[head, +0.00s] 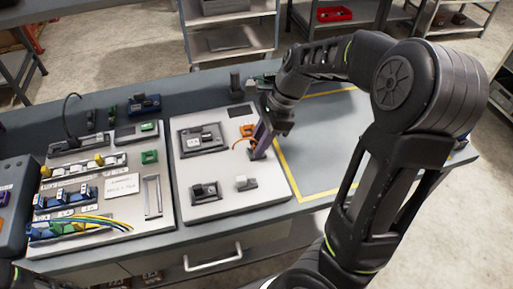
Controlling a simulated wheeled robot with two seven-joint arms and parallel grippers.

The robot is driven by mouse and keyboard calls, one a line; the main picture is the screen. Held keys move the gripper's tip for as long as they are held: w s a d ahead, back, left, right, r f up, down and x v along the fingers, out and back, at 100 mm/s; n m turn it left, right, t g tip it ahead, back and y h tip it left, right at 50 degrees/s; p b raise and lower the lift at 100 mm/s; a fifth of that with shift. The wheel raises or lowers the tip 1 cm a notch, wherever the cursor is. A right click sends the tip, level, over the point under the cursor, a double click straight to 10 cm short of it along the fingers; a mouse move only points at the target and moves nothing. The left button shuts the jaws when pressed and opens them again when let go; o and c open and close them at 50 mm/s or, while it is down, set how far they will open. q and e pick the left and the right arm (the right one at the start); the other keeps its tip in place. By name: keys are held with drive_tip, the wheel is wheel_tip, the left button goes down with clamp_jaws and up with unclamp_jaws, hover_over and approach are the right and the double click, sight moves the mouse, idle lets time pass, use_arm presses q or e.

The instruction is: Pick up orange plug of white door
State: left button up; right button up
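The white door (213,167) is a pale panel lying on the grey workbench, left of my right arm. A small orange piece (247,130) sits near its upper right edge, and a thin orange cable curves below it. I take the orange piece as the orange plug, but it is too small to be sure. My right gripper (264,137) points down over this corner, right beside the orange piece. A purple block shows at its fingertips. The wrist hides the fingers, so I cannot tell whether they are open or shut on anything. My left gripper is out of view.
A second panel (75,180) with cables and switches lies to the left. A yellow-bordered mat (315,140) on the right is mostly bare. Shelves stand behind.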

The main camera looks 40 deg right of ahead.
clamp_jaws()
idle(0.5)
wheel_tip(320, 180, up, 10)
idle(0.5)
drive_tip(key=shift+r+p, duration=1.1)
drive_tip(key=shift+p, duration=0.05)
idle(1.1)
wheel_tip(320, 180, up, 3)
drive_tip(key=p, duration=0.3)
drive_tip(key=shift+f, duration=0.1)
